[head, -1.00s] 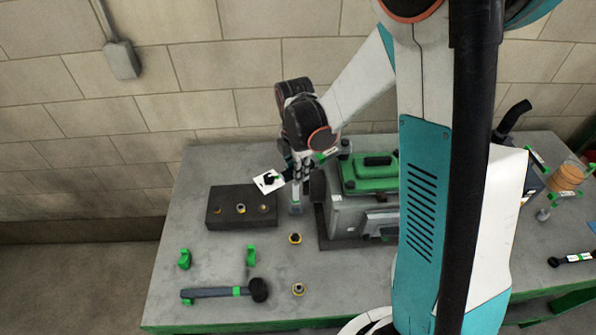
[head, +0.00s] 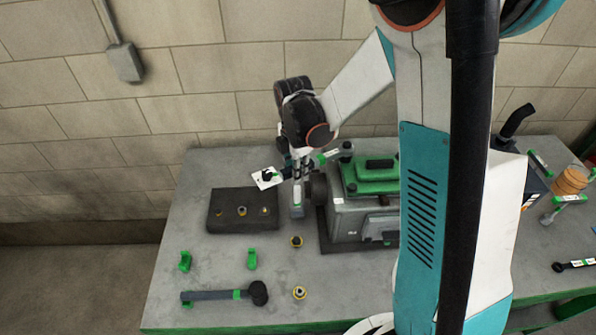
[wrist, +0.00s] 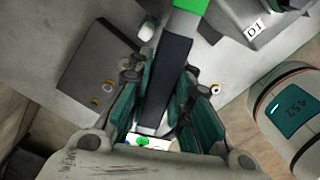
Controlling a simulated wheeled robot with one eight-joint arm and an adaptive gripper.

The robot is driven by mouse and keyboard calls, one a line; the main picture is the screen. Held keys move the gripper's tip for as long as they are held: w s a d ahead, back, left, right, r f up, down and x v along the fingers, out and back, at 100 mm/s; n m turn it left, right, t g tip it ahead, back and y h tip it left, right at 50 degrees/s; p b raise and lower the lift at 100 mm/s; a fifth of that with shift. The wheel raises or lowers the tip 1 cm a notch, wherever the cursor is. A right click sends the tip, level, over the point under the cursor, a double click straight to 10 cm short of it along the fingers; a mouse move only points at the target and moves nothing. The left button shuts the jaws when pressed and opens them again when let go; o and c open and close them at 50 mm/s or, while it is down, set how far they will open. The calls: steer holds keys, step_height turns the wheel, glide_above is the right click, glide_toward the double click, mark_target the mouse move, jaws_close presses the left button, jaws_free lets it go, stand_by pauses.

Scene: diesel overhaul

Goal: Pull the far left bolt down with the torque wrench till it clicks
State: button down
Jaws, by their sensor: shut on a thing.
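My gripper (head: 300,172) hangs at the left side of the grey engine block (head: 350,222) in the head view. It is shut on the torque wrench (head: 328,156), whose green part points right toward the engine's far left corner. A dark bolt or socket (head: 346,148) stands there beside the green cover (head: 378,176). In the wrist view the wrench's black handle (wrist: 165,85) lies between the jaws (wrist: 160,110), and its green part runs off the top edge. I cannot tell whether the wrench head sits on the bolt.
A dark block with small yellow fittings (head: 228,196) lies left of the engine. A hammer (head: 215,295), green clips (head: 185,260) and loose yellow-ringed fittings (head: 299,293) lie in front. A wall (head: 120,150) stands behind.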

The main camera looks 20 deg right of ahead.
steer(key=shift+w+a, duration=0.1)
steer(key=shift+w, duration=0.15)
steer(key=shift+w+m, duration=0.3)
steer(key=shift+w, duration=0.15)
steer(key=shift+w+m+b, duration=0.3)
steer(key=shift+m+b, duration=0.1)
steer(key=shift+w, duration=0.15)
stand_by(0.3)
steer(key=shift+w+m, duration=0.3)
stand_by(0.3)
steer(key=shift+w+m+b, duration=0.3)
steer(key=shift+w+b, duration=0.1)
steer(key=shift+w, duration=0.05)
